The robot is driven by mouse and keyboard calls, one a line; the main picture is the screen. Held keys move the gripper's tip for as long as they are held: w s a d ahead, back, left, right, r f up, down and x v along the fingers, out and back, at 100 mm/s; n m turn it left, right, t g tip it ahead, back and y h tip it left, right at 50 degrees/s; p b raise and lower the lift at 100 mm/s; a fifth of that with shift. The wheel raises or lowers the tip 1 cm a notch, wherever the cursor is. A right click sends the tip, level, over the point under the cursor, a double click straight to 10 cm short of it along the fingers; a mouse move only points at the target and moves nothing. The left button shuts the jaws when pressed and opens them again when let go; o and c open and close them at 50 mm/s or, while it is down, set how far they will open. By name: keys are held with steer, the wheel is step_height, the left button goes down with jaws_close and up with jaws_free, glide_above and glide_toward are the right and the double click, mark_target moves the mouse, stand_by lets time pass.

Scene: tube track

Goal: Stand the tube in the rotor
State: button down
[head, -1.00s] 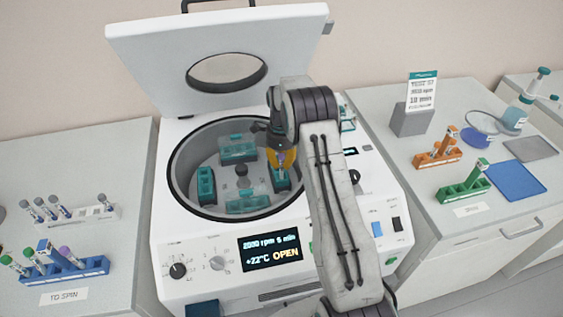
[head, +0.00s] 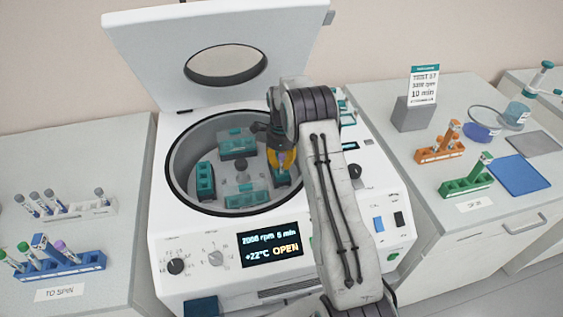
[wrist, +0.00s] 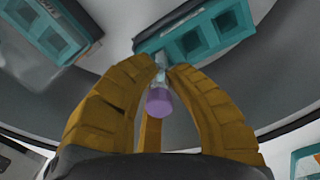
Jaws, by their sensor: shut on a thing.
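My gripper (head: 281,160) is inside the open centrifuge bowl, at the right side of the rotor. In the wrist view my yellow fingers (wrist: 160,72) are shut on a tube with a purple cap (wrist: 159,101). The tube's lower end points toward a teal rotor bucket (wrist: 200,36) with square wells. I cannot tell whether the tip is in a well or just above it. In the head view this bucket (head: 283,179) is partly hidden below my gripper. Other teal buckets stand at the left (head: 205,181), back (head: 238,143) and front (head: 246,197) of the rotor.
The bowl rim (head: 172,190) surrounds my gripper, and the raised lid (head: 225,60) stands behind. A blue rack (head: 62,265) and a white rack (head: 65,212) with tubes are on the left bench. Orange (head: 440,153) and green (head: 467,187) racks are on the right bench.

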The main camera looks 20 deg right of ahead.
steer(key=c, duration=1.2)
jaws_free()
step_height(320, 180, up, 12)
steer(key=shift+w, duration=0.1)
stand_by(0.9)
